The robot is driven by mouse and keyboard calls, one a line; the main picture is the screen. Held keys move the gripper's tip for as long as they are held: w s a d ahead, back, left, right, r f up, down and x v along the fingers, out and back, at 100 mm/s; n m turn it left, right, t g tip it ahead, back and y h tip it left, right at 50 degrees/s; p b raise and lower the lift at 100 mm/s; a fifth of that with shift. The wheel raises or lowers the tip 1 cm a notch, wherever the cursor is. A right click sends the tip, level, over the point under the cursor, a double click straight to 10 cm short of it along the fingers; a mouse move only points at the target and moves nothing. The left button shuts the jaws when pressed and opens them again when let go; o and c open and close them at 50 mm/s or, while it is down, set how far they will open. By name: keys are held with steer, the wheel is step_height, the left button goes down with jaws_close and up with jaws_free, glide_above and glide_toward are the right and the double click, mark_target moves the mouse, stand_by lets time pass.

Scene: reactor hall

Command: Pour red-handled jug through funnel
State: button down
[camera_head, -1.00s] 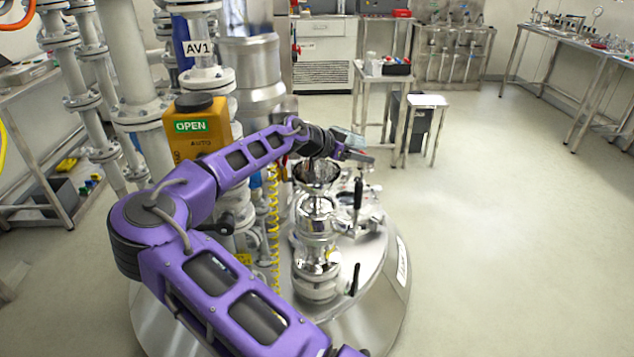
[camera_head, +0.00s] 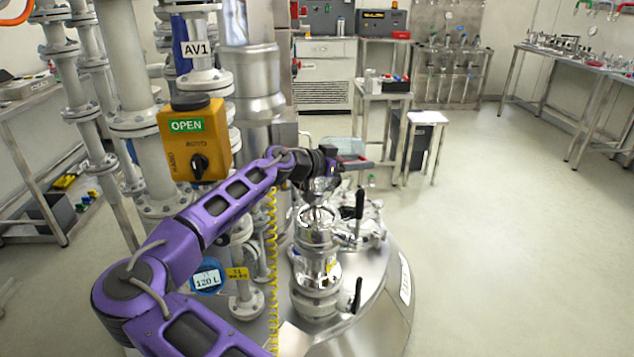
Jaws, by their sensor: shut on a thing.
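My gripper (camera_head: 350,164) is at the end of the purple arm, above the vessel top, and is shut on the jug. The jug (camera_head: 346,146) shows as a pale, translucent body just behind the gripper, with a bit of red (camera_head: 352,157) at its handle. Most of the jug is hidden, and I cannot tell its tilt or whether liquid flows. A shiny, funnel-like metal piece (camera_head: 318,188) shows under the wrist, above the upright metal and glass fitting (camera_head: 317,262) on the vessel lid. Its rim is largely hidden by my arm.
The round steel vessel lid (camera_head: 384,288) carries black-handled valves (camera_head: 359,204). A yellow valve box (camera_head: 195,140) marked OPEN and white pipes stand at left. A yellow coiled hose (camera_head: 272,290) hangs near the fitting. A small table (camera_head: 384,92) and stool (camera_head: 428,118) stand behind. Floor at right is clear.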

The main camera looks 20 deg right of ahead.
steer(key=shift+a, duration=0.2)
steer(key=shift+a+h, duration=0.15)
steer(key=shift+h, duration=0.25)
steer(key=shift+s+a+r+h, duration=0.1)
steer(key=shift+a+r+h, duration=0.25)
steer(key=shift+h, duration=0.35)
stand_by(0.9)
steer(key=shift+r+t+h, duration=0.3)
steer(key=shift+r+h, duration=0.2)
steer(key=shift+r, duration=0.95)
step_height(320, 180, up, 5)
steer(key=h, duration=0.3)
glide_above(353, 149)
steer(key=s+a, duration=0.2)
steer(key=shift+s+d+f+y, duration=0.1)
steer(key=shift+s+d+y, duration=0.1)
steer(key=shift+d+y, duration=0.1)
